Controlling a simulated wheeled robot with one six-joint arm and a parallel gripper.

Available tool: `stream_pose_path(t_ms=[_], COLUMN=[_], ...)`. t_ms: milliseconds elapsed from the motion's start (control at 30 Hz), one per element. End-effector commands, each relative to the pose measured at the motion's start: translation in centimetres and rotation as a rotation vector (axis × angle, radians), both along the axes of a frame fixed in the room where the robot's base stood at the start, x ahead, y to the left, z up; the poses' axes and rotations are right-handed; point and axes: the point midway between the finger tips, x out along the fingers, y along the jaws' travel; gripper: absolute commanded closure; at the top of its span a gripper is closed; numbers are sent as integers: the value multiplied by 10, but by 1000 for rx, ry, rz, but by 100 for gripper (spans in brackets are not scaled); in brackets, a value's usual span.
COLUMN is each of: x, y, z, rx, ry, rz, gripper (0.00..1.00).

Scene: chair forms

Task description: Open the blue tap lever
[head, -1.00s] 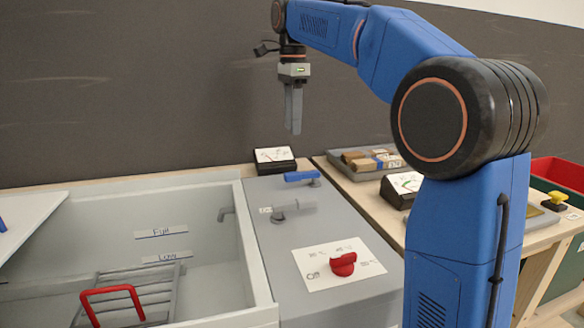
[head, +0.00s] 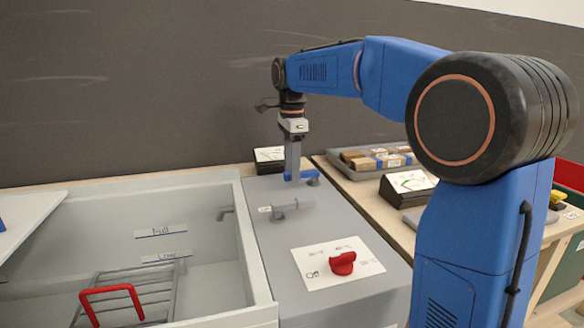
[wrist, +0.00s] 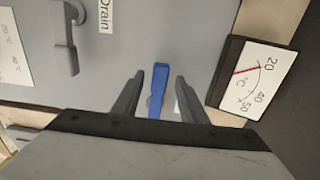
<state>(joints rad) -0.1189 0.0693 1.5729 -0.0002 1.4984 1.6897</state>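The blue tap lever (head: 302,175) sits on the grey panel beside the basin, near its back edge. It also shows in the wrist view (wrist: 159,90), between the two fingers of my gripper (wrist: 160,98). In the head view my gripper (head: 292,165) points straight down at the lever and overlaps it. The fingers are apart, with a gap on each side of the lever. I cannot tell exactly how far down they reach beside it.
A grey lever (head: 290,208) labelled "Drain" in the wrist view is in front. A red knob (head: 342,263) stands nearer me. A temperature gauge (wrist: 253,78) is close beside my gripper. The basin (head: 256,250) is at left, holding a rack with a red handle (head: 110,290).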

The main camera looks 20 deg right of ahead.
Motion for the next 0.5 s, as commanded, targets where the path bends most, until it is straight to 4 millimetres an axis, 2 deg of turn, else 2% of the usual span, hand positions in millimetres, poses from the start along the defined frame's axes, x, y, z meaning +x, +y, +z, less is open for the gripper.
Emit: stream_pose_path(t_ms=[200, 233, 300, 400, 500], x=[0, 0, 0, 0, 0], y=[0, 0, 0, 0, 0], z=[0, 0, 0, 0, 0], rx=[0, 0, 0, 0, 0], ry=[0, 0, 0, 0, 0], rz=[0, 0, 0, 0, 0], gripper=[61, 63, 80, 100, 100])
